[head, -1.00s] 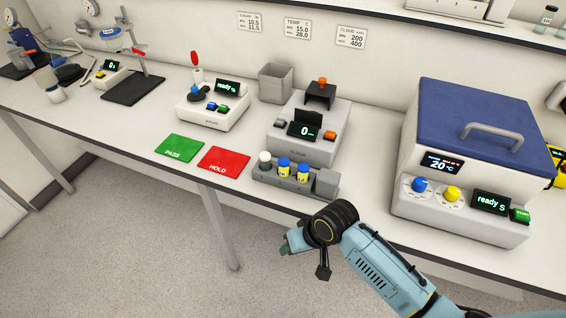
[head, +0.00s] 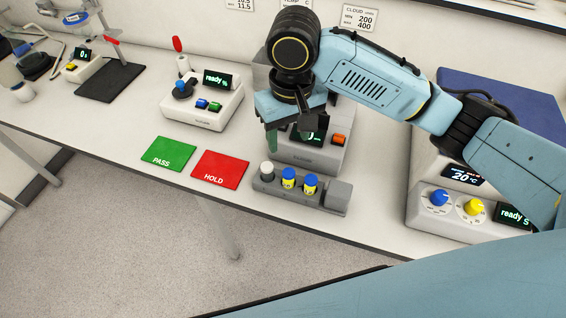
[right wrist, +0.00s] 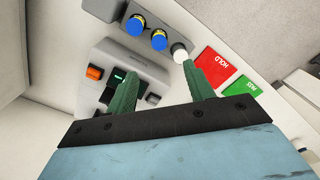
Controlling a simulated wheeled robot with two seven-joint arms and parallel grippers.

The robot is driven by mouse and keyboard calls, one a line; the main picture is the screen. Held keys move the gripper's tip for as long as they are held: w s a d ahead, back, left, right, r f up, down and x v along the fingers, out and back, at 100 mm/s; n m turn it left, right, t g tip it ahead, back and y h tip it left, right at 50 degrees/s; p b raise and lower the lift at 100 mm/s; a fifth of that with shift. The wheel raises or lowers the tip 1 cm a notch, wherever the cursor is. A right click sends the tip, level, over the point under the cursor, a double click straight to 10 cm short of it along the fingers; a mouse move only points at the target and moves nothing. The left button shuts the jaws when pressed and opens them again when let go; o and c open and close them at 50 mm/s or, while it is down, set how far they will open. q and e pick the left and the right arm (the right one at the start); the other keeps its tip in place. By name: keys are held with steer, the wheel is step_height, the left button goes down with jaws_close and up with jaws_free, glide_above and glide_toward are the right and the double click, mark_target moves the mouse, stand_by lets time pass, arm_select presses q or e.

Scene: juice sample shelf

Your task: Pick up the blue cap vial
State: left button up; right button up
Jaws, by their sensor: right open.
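Two blue cap vials with yellow bodies stand upright in a grey rack (head: 299,203): one in the middle (head: 289,178) and one to its right (head: 310,185). A white-capped vial (head: 267,171) stands at the rack's left. My right gripper (head: 287,137) is open and empty, above and behind the rack, in front of the grey instrument. In the right wrist view, the blue caps (right wrist: 135,25) (right wrist: 159,40) lie beyond the open fingertips (right wrist: 162,70). The white cap is close to the right-hand finger in that view. My left gripper is out of view.
A grey instrument with a display (head: 320,155) stands right behind the rack. Green PASS (head: 169,153) and red HOLD (head: 220,169) mats lie to its left. A blue-lidded unit (head: 500,92) stands right, partly hidden by my arm. The counter's front edge is close to the rack.

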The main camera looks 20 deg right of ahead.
glide_above(289, 173)
steer(key=f, duration=0.7)
steer(key=shift+w+d+b, duration=0.2)
steer(key=shift+w+b, duration=0.05)
steer(key=shift+b, duration=0.1)
steer(key=shift+f, duration=0.45)
steer(key=f, duration=0.5)
steer(key=shift+s+a, duration=0.2)
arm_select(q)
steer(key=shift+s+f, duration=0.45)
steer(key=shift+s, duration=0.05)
arm_select(e)
steer(key=shift+c, duration=0.4)
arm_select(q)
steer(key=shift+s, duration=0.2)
arm_select(e)
steer(key=shift+r, duration=0.1)
steer(key=c, duration=1)
